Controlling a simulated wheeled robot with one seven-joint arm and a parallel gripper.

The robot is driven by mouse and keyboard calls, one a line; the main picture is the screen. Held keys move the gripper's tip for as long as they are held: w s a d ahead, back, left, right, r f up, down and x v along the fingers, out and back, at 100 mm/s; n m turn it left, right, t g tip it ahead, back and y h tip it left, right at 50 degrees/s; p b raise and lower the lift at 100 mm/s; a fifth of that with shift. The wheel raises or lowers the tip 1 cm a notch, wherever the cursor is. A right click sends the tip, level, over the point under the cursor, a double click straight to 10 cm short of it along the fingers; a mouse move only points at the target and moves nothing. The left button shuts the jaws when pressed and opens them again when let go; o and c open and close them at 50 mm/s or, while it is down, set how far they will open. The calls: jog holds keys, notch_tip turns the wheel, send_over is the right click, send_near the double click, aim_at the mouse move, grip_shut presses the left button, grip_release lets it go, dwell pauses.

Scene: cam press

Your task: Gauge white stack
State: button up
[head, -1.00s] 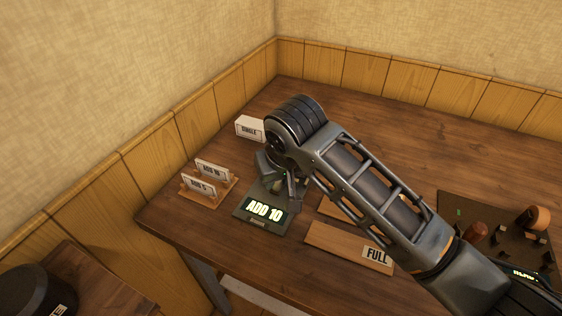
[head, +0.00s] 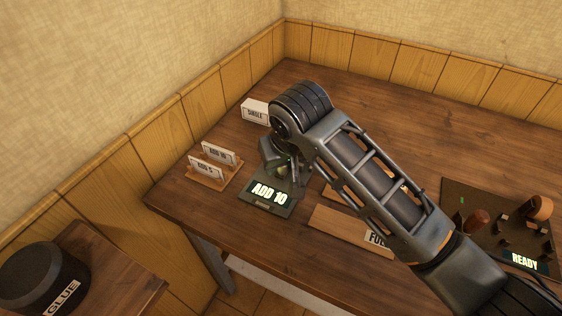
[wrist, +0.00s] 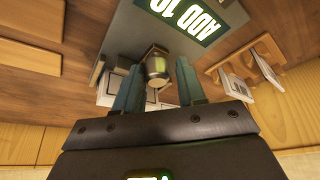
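The gauge (head: 268,197) is a dark plate with a lit "ADD 10" display, near the left front of the table. Its sign also shows inverted in the wrist view (wrist: 190,16). A small olive-grey rounded knob or post (wrist: 157,66) rises from it. My gripper (wrist: 158,85) is open over the gauge, with a finger on each side of this post and visible gaps. In the head view my gripper (head: 284,170) is partly hidden by my wrist. A white box marked "SINGLE" (head: 254,112) stands behind. I cannot make out a white stack on the gauge.
Left of the gauge, a wooden rack (head: 205,181) holds "ADD" cards. A wooden board marked "FULL" (head: 335,222) lies to the right, partly under my arm. A dark panel reading "READY" (head: 480,205) is farther right. A "GLUE" pot (head: 40,277) stands on a side table.

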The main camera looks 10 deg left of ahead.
jog(key=v, duration=0.7)
jog(key=shift+s+r, duration=0.15)
jog(key=shift+r, duration=0.15)
